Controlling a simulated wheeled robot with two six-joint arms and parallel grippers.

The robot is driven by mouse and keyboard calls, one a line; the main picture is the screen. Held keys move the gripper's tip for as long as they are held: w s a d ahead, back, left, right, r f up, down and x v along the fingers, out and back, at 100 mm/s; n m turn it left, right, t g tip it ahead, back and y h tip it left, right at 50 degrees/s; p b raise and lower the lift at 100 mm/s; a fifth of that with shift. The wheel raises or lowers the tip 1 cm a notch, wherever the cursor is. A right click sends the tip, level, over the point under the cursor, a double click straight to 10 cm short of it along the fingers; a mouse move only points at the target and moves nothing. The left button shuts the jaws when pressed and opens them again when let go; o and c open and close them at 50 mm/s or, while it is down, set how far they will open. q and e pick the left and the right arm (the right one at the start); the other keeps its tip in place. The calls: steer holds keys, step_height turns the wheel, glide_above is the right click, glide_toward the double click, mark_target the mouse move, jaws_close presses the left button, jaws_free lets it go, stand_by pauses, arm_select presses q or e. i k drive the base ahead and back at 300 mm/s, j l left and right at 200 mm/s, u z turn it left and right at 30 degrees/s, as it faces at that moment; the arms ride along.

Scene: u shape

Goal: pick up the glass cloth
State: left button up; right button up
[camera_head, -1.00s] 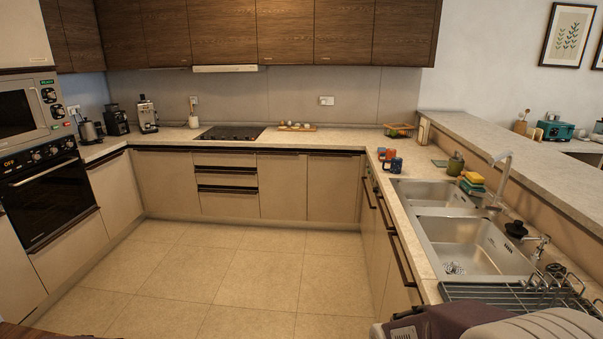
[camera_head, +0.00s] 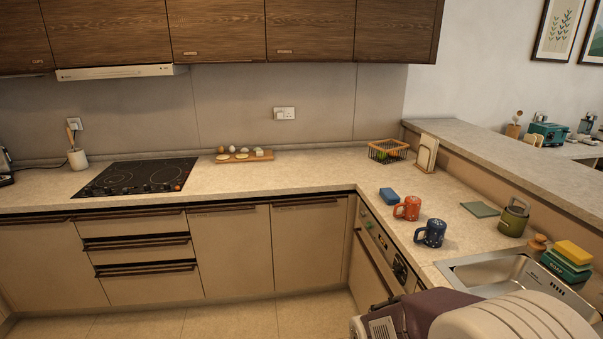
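A flat grey-green square (camera_head: 480,209), which looks like a folded cloth, lies on the right counter (camera_head: 445,190). It is behind the sink and left of a green lidded canister (camera_head: 513,218). I cannot be sure that it is the glass cloth. No gripper fingers show in the head view; only purple and pale parts of my own body show at the bottom right.
An orange mug (camera_head: 407,208), a dark blue mug (camera_head: 431,233) and a blue block (camera_head: 389,196) stand left of the cloth. The sink (camera_head: 515,274) has stacked sponges (camera_head: 567,262) beside it. A wire basket (camera_head: 389,151) is behind. Floor is clear at left.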

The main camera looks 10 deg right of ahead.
mark_target(389, 197)
steer(key=i+l, duration=0.1)
steer(key=i, duration=0.45)
steer(key=i+l+u, duration=0.15)
steer(key=i, duration=0.4)
steer(key=i+l, duration=0.15)
steer(key=i, duration=0.4)
steer(key=u, duration=0.05)
